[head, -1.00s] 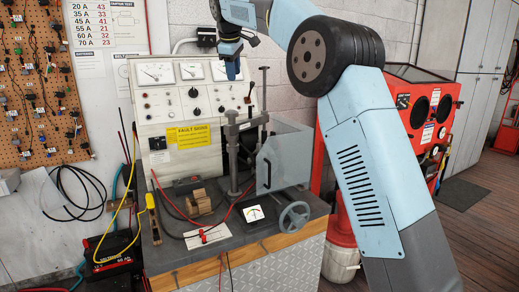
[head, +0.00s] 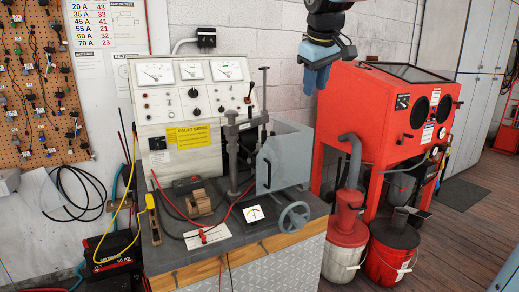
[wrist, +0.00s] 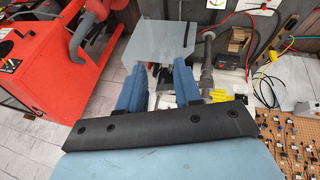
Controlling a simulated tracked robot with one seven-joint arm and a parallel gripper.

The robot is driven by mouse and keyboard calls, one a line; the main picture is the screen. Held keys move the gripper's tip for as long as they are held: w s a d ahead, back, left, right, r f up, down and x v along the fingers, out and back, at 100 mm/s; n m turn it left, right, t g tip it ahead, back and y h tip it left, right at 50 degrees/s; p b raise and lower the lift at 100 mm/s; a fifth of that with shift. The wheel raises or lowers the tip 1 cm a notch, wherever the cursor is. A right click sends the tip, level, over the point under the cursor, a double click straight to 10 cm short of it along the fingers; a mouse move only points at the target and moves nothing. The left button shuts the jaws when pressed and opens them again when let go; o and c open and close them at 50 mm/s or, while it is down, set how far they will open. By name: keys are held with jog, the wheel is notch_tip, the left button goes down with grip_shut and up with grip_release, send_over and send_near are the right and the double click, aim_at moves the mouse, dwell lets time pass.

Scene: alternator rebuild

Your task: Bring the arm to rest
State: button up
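My gripper (head: 316,80) hangs at the top of the head view with its blue fingers pointing down. It is in the air above and to the right of the test bench, in front of the white block wall. In the wrist view the two blue fingers of my gripper (wrist: 158,72) stand apart with nothing held between them. Most of my arm is out of the head view. The bench top (head: 262,232) carries a clamp stand (head: 232,150), a clear guard panel (head: 288,157) and a handwheel (head: 294,216).
A red blasting cabinet (head: 385,110) stands right of the bench, with red buckets (head: 392,255) below it. A white meter console (head: 185,110) rises at the bench's back. A pegboard (head: 35,90) hangs at left. Floor at right is open.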

jog(key=s+d+f+m, duration=0.3)
jog(key=s+d+f, duration=0.2)
jog(key=s+f, duration=0.4)
jog(key=s+d+f+m, duration=0.4)
jog(key=s+f, duration=0.5)
jog(key=s, duration=0.6)
jog(key=shift+d+f, duration=0.3)
jog(key=shift+d, duration=0.1)
